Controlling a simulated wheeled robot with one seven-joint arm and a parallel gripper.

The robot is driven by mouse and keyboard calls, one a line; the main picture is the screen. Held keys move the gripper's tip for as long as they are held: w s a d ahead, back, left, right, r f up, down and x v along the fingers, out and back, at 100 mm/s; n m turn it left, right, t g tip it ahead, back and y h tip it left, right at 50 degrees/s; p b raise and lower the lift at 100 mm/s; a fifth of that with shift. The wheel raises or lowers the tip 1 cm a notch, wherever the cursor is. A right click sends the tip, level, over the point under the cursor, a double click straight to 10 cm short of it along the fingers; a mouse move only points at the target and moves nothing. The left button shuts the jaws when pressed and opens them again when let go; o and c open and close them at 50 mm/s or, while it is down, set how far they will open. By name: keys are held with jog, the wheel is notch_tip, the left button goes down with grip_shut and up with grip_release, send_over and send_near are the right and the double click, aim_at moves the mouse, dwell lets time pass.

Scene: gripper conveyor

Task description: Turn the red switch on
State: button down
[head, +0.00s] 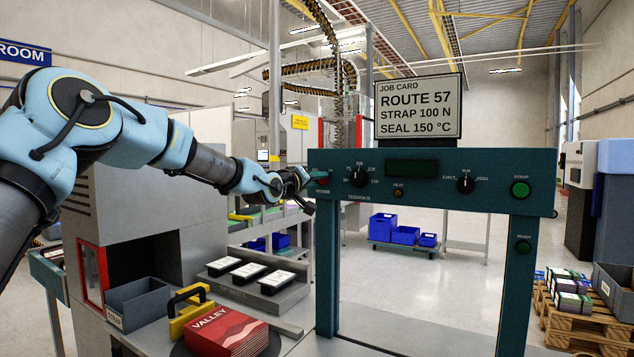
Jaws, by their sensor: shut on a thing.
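The red switch (324,181) is at the left end of the teal control panel (430,197), small and mostly covered by my gripper. My gripper (313,178) reaches in from the left and is shut on the red switch. The fingertips are small in the picture, and the switch's exact position cannot be read.
The panel also carries a black dial (358,175), a black selector knob (466,183) and a green button (520,189). A job card (418,107) stands above it.

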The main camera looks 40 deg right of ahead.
jog(key=shift+f, duration=0.15)
jog(key=m+b, duration=0.8)
jog(key=m, duration=0.9)
jog(key=shift+w, duration=0.1)
jog(key=shift+m, duration=0.4)
jog(key=c, duration=0.9)
grip_release()
